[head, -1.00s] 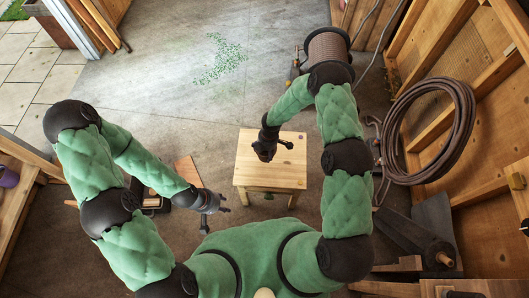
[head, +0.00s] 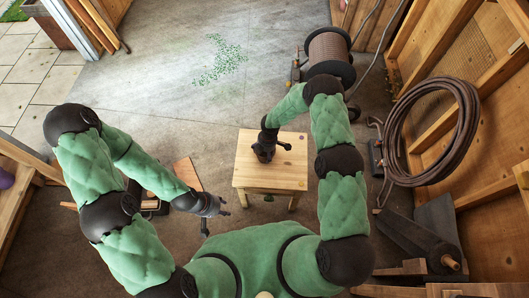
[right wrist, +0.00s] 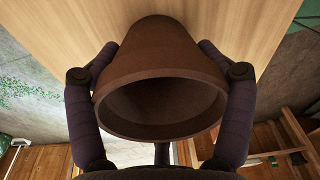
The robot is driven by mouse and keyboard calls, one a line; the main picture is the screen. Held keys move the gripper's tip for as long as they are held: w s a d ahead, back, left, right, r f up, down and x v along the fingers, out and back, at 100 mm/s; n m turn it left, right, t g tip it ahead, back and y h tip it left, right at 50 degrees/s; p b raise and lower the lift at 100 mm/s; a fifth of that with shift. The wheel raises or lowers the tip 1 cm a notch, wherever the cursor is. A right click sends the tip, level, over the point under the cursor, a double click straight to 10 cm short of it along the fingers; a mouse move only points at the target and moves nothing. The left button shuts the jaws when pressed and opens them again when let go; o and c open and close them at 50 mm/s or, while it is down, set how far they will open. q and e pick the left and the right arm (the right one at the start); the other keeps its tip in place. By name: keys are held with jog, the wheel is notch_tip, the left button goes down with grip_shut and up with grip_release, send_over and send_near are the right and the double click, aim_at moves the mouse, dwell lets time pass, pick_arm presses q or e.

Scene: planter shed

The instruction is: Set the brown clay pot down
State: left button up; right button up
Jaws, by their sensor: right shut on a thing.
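The brown clay pot (right wrist: 162,75) fills the middle of the right wrist view. Its wide mouth faces my wrist and its narrower base points at the pale wood of the stool (right wrist: 240,25). My right gripper (right wrist: 160,85) has a finger on each side of the pot and is shut on it. In the head view the pot (head: 264,155) shows as a small dark shape over the stool (head: 285,172), mostly hidden by my right gripper (head: 268,143). I cannot tell whether its base touches the top. My left gripper (head: 215,216) is open and empty, left of the stool.
A hose coil (head: 431,130) hangs on the right wall. A reel (head: 327,52) stands behind my right arm. The stool's front and right top is mostly bare.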

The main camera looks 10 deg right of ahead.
jog(key=o, duration=1.3)
jog(key=shift+r+p, duration=0.35)
jog(key=shift+r, duration=0.1)
notch_tip(320, 180, up, 10)
jog(key=d+p, duration=0.1)
jog(key=p, duration=0.3)
jog(key=s+a+r+m+y, duration=0.1)
jog(key=s+m, duration=1)
jog(key=s, duration=0.1)
jog(key=s+a+r+m+y, duration=0.1)
jog(key=s+a+r+m, duration=0.1)
jog(key=s+m, duration=0.8)
jog(key=shift+s+r+m+y, duration=0.3)
jog(key=shift+s+m+y, duration=0.1)
jog(key=shift+s, duration=0.85)
